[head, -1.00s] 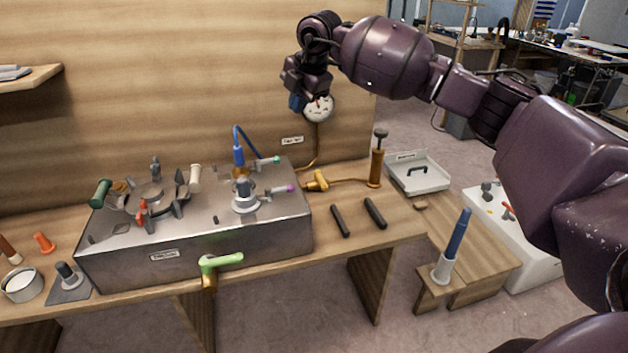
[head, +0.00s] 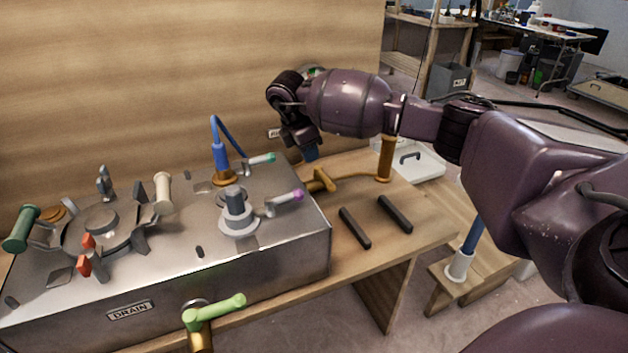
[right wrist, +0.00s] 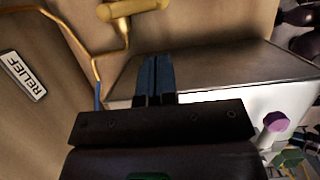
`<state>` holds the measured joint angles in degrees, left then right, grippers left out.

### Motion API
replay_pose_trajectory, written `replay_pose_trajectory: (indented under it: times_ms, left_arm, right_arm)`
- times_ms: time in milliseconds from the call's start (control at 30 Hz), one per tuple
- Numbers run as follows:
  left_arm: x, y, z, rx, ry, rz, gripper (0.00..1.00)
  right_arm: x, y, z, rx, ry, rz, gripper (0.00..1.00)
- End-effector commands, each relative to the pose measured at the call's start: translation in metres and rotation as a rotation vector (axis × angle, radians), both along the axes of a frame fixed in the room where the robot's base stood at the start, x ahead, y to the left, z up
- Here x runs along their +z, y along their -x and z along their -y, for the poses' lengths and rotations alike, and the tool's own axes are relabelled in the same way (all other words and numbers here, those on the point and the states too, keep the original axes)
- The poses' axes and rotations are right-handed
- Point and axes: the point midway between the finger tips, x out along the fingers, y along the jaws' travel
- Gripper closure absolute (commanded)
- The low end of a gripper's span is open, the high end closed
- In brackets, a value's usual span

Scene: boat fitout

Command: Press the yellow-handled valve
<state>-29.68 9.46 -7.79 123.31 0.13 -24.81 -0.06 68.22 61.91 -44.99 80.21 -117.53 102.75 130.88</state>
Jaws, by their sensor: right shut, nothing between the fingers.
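The yellow-handled valve (head: 322,181) sits on the wooden bench just right of the steel box, with a brass pipe running from it. Its yellow handle (right wrist: 132,9) shows at the top edge of the right wrist view, partly cut off. My right gripper (head: 311,153) is above and behind the valve in the head view, pointing down, shut and empty. Its blue fingertips (right wrist: 157,62) lie together below the handle in the right wrist view, apart from it. My left gripper is not in view.
A brass pump (head: 386,160) stands right of the valve. Two black bars (head: 355,227) lie in front. A RELIEF label (right wrist: 24,76) is on the wall.

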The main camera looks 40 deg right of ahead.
Motion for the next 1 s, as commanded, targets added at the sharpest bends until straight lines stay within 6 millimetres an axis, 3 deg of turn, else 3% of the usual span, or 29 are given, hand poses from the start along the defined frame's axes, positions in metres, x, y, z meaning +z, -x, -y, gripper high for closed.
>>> replay_pose_trajectory:
  times_ms: [367, 800, 1000]
  left_arm:
    - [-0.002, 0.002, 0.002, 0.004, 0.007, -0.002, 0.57]
    - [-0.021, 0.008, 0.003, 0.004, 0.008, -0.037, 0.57]
    - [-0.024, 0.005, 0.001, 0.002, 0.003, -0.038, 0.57]
  right_arm:
    - [-0.007, 0.001, 0.002, 0.001, -0.001, -0.001, 1.00]
    - [-0.074, 0.006, 0.021, 0.000, 0.000, -0.005, 1.00]
    - [-0.092, 0.007, 0.027, 0.001, -0.001, -0.003, 1.00]
